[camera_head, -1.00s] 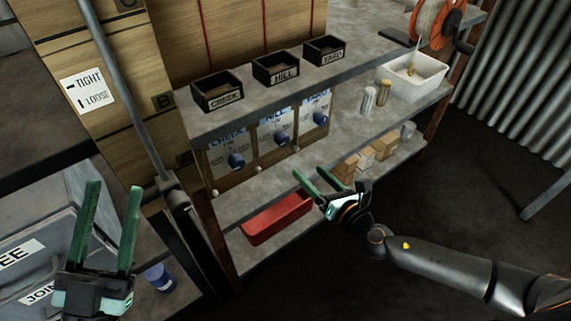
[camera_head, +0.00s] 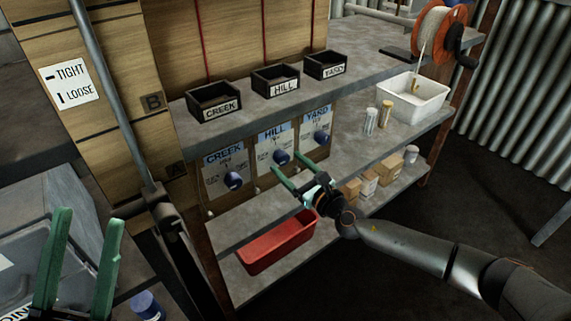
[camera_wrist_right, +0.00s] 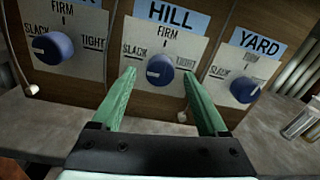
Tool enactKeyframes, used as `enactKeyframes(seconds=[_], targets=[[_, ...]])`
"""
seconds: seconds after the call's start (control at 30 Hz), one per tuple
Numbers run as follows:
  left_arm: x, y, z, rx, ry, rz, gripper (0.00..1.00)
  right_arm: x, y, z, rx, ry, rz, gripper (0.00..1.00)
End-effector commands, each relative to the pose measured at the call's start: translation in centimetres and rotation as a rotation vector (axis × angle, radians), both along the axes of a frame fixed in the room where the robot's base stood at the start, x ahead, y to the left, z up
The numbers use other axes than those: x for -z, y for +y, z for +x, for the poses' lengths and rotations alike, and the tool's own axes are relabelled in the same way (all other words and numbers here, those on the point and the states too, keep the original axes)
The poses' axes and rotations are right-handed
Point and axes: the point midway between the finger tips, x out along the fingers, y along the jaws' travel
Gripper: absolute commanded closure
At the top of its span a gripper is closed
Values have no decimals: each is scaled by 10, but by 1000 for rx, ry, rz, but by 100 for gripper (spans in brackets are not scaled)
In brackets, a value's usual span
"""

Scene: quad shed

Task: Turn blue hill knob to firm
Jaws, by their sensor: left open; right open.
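The blue HILL knob (camera_head: 280,157) is on the middle panel under the shelf edge. In the right wrist view the HILL knob (camera_wrist_right: 160,70) sits below the word FIRM, with SLACK at its left. In the head view the right gripper (camera_head: 286,162) reaches the HILL panel. My left gripper (camera_head: 87,218) is open and empty at the lower left.
The CREEK knob (camera_head: 233,180) and YARD knob (camera_head: 321,138) flank the HILL knob. A red tray (camera_head: 277,245) lies on the lower shelf. Small boxes (camera_head: 369,183) stand to the right. Labelled black bins (camera_head: 275,80) stand above. A grey post (camera_head: 120,110) rises at the left.

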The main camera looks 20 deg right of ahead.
Motion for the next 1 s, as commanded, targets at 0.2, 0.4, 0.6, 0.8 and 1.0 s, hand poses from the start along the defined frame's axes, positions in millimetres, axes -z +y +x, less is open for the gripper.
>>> enactKeyframes(seconds=[0.2, 0.4, 0.6, 0.8, 1.0], targets=[[7, -1, 0, -2, 1, 5, 50, 1, 6, 18, -1, 0, 1, 23], [7, -1, 0, -2, 1, 7, 50, 0, 7, 20, -1, 1, 1, 23], [7, -1, 0, -2, 1, 7, 50, 0, 7, 20, 0, 1, 1, 32], [7, -1, 0, -2, 1, 7, 50, 0, 7, 20, 0, 1, 1, 55], [7, -1, 0, -1, 2, 7, 50, 0, 7, 20, 0, 1, 1, 77]])
